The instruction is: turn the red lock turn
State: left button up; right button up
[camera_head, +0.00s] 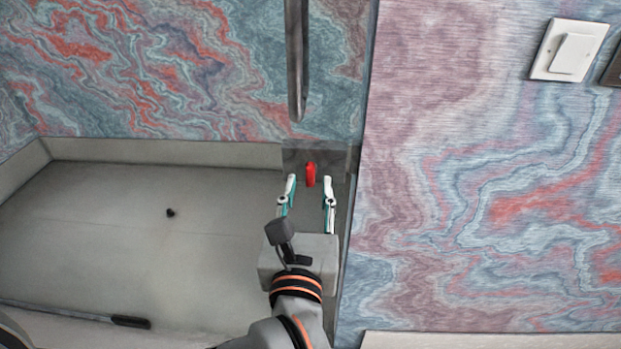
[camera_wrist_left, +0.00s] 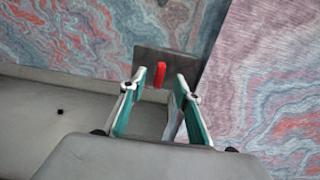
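The red lock turn (camera_head: 310,174) is a small upright red knob on a grey metal plate (camera_head: 341,160) near the door's right edge. It also shows in the left wrist view (camera_wrist_left: 159,75), standing upright on the plate. My left gripper (camera_head: 309,182) is open, with its two teal and white fingers spread on either side of the lock turn in the picture. In the left wrist view the fingertips (camera_wrist_left: 155,86) are apart, with the red knob between and beyond them. I cannot tell how far short of the knob they are. My right gripper is not in view.
A long dark vertical handle bar (camera_head: 297,60) is just above the lock plate. A white light switch (camera_head: 569,50) is on the marbled wall at the right.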

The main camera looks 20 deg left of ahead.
aim_at(310, 177)
pick_arm(q)
jog(key=shift+x, duration=1.65)
grip_shut()
